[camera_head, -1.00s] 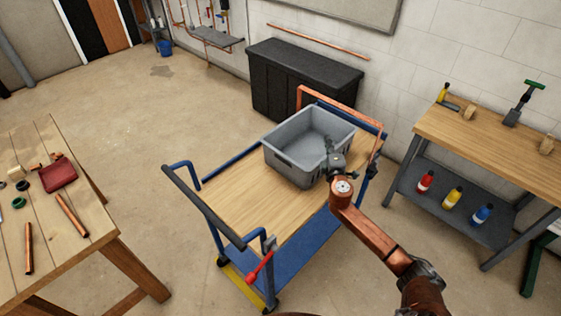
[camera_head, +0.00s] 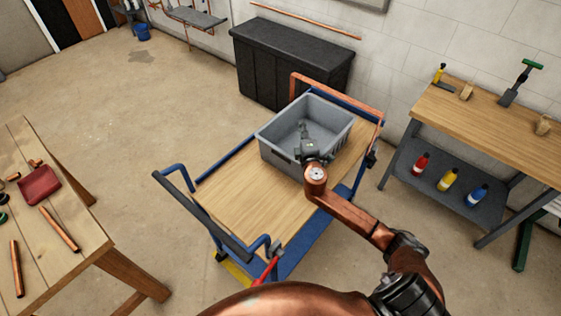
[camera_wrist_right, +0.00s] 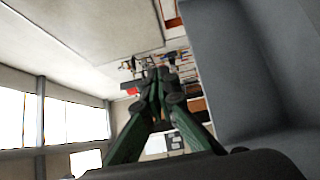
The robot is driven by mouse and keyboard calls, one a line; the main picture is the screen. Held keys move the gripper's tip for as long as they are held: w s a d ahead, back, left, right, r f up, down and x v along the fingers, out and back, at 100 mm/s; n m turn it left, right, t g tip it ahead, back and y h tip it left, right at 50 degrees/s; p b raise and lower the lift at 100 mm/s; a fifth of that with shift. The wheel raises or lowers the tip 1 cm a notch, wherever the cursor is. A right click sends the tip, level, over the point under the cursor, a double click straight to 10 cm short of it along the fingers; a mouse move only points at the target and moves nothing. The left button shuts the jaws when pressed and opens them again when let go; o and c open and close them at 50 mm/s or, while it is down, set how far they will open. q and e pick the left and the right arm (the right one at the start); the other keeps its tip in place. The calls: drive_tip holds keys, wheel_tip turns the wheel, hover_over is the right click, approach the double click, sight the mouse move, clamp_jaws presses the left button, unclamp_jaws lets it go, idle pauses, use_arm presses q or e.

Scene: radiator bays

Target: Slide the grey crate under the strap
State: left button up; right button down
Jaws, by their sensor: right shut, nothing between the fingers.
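The grey crate (camera_head: 277,154) is an open, empty-looking plastic box upright on the wooden deck of the blue cart. A copper-orange band (camera_head: 338,95), which looks like the strap, arches over the deck's far end, close behind the crate. I cannot tell whether the crate's far edge is under it. My right gripper (camera_head: 304,128) is shut and empty, showing over the crate's near side; contact cannot be judged. In the right wrist view its green fingers (camera_wrist_right: 160,78) come together beside the crate's grey wall (camera_wrist_right: 228,65). My left gripper is out of view.
The cart's bare deck (camera_head: 245,200) is clear in front of the crate. A black cabinet (camera_head: 290,65) stands behind it. A wooden table (camera_head: 80,235) is at left and a workbench (camera_head: 475,125) with bottles below at right. Open floor lies left of the cart.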

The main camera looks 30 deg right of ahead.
drive_tip(key=p, duration=0.1)
hover_over(280, 154)
drive_tip(key=s+d, duration=0.2)
drive_tip(key=s+a+p, duration=0.1)
drive_tip(key=s+a, duration=0.1)
drive_tip(key=a, duration=0.3)
drive_tip(key=f, duration=0.4)
drive_tip(key=f+b, duration=0.1)
drive_tip(key=f, duration=0.4)
drive_tip(key=shift+s+d+f, duration=0.1)
drive_tip(key=shift+d+f, duration=0.1)
drive_tip(key=shift+f, duration=0.05)
drive_tip(key=shift+d+f, duration=0.1)
drive_tip(key=shift+f, duration=0.2)
drive_tip(key=shift+d+r, duration=0.1)
drive_tip(key=shift+d, duration=0.15)
drive_tip(key=shift+w+d, duration=0.15)
drive_tip(key=shift+w, duration=0.05)
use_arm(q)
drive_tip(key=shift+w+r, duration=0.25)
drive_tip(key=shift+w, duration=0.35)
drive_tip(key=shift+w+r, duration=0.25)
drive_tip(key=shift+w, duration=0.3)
use_arm(e)
drive_tip(key=shift+w, duration=0.1)
